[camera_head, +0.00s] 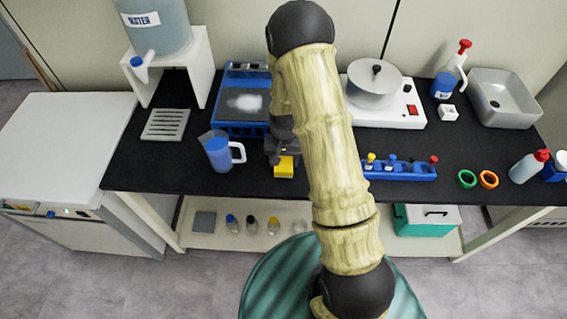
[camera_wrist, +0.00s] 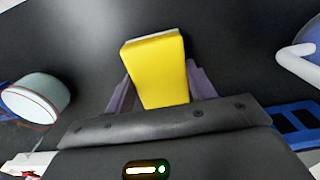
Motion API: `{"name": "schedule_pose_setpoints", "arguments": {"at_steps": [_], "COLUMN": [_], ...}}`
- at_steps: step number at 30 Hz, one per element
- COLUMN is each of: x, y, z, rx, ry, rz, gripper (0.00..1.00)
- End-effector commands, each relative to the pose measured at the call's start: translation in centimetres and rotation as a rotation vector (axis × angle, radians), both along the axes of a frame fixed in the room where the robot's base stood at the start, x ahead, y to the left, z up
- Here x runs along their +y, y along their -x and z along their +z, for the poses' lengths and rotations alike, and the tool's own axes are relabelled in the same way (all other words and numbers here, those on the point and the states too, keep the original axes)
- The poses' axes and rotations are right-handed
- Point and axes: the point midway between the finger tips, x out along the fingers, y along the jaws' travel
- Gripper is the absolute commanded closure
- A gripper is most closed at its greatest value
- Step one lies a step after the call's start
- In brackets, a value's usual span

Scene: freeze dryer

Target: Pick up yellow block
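The yellow block (camera_head: 284,167) shows at the lower end of my gripper, over the black table left of centre. In the wrist view the yellow block (camera_wrist: 156,65) stands between the two purple-grey fingers. My gripper (camera_head: 284,152) points down at it and is partly hidden by my arm. In the wrist view, the fingers of my gripper (camera_wrist: 160,82) lie close along both sides of the block, with no clear gap. I cannot tell whether the block is touching the table.
A blue measuring jug (camera_head: 217,152) stands just left of my gripper. A blue device (camera_head: 242,104) lies behind it, and a blue rack (camera_head: 398,170) with several coloured-topped items stands to the right. The black table (camera_head: 140,178) is clear at its front left.

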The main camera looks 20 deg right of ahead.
Motion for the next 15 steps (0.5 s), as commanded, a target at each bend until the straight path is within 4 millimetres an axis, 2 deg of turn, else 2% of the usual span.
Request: {"name": "schedule_pose_setpoints", "arguments": {"at_steps": [1, 3, 11, 15], "x": [0.0, -0.1, -0.1, -0.1], "y": [0.0, 0.0, 0.0, -0.1], "z": [0.0, 0.0, 0.2, 1.3], "rx": [0.0, 0.0, -0.001, -0.002], "ry": [0.0, 0.0, 0.0, 0.0], "rz": [-0.001, -0.002, -0.003, -0.002], "gripper": [0.67, 0.73, 0.73, 0.73]}}
